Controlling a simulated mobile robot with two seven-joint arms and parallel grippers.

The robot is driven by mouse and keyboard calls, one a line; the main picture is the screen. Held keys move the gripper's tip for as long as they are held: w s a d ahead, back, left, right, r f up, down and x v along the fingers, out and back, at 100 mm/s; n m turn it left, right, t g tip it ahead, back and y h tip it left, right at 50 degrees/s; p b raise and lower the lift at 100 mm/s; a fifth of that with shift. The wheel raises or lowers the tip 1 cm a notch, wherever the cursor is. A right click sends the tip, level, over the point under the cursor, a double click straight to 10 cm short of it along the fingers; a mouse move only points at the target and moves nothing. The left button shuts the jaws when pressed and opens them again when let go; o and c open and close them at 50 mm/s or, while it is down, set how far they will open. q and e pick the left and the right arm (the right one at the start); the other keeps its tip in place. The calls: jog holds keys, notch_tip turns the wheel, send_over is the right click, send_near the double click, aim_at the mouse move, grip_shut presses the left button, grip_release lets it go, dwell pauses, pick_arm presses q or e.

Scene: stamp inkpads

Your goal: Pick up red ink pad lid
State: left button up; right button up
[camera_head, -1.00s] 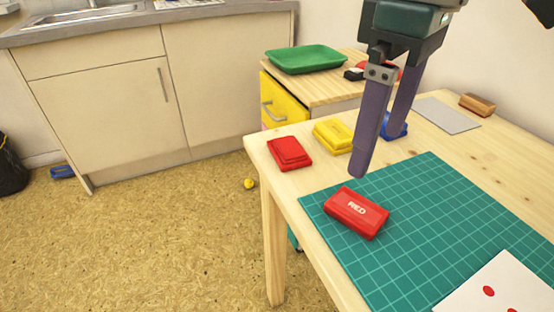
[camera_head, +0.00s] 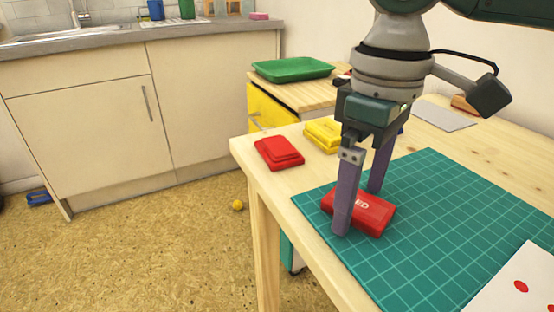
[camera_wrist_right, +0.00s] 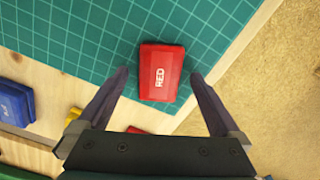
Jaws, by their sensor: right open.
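The red ink pad lid (camera_head: 372,215), marked RED, lies flat on the green cutting mat (camera_head: 440,245) near its left corner. My right gripper (camera_head: 358,212) is open and points down over the lid. In the head view one finger stands at the lid's near side and the other toward its far side, hiding part of the lettering. In the right wrist view the lid (camera_wrist_right: 162,72) shows ahead of and between the spread fingers, with a gap on each side. A red ink pad base (camera_head: 280,152) sits on the bare wood at the table's left corner. My left gripper is out of view.
A yellow ink pad (camera_head: 323,134) stands behind the mat, and a blue one shows in the right wrist view (camera_wrist_right: 14,104). A white sheet with red stamps (camera_head: 520,285) lies at the front right. A green tray (camera_head: 292,68) sits on the cabinet behind.

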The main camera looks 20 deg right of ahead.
jog(key=shift+f, duration=0.1)
jog(key=shift+c, duration=0.4)
jog(key=c, duration=1.3)
